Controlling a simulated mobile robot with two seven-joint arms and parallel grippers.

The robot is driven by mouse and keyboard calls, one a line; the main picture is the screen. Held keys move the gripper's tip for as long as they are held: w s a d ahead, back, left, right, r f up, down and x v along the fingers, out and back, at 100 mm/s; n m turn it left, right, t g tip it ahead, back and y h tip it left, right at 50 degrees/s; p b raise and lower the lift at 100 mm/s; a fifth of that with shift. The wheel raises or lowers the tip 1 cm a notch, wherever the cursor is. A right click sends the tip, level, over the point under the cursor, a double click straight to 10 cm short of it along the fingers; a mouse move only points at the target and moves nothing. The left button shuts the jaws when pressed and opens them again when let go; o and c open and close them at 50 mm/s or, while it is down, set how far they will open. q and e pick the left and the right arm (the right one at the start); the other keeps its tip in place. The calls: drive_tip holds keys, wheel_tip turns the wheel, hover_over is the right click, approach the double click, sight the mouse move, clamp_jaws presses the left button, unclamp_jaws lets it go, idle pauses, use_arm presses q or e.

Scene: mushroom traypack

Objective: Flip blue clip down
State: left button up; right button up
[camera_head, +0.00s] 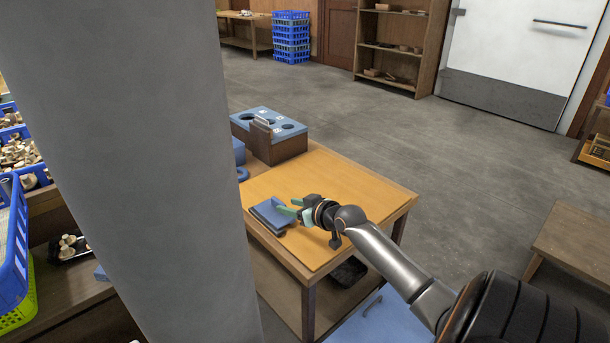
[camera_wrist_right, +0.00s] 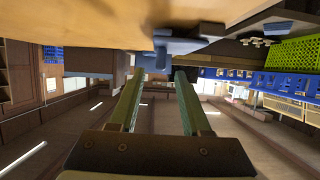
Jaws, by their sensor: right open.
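The blue clip (camera_head: 270,213) is a flat blue piece with a dark edge, lying at the near left edge of the orange-brown board on the wooden table. In the right wrist view, which appears upside down, the blue clip (camera_wrist_right: 195,45) is ahead of the fingers with a narrow blue tab hanging into the gap line. My right gripper (camera_head: 292,208) has green fingers and sits at the clip's right side; it also shows in the wrist view (camera_wrist_right: 160,76), open with nothing between its fingers. I cannot tell whether it touches the clip. My left gripper is not in view.
A blue-topped wooden box (camera_head: 270,134) with round holes stands at the table's far left corner. The right part of the board (camera_head: 350,185) is clear. A grey column (camera_head: 140,150) hides the left side. Blue crates of mushrooms (camera_head: 10,250) stand far left.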

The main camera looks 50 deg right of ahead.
drive_tip(key=v, duration=0.5)
drive_tip(key=shift+s+r+p, duration=0.1)
drive_tip(key=shift+s+p, duration=0.05)
drive_tip(key=shift+p, duration=0.25)
drive_tip(key=shift+s+r, duration=0.2)
drive_tip(key=shift+s, duration=0.35)
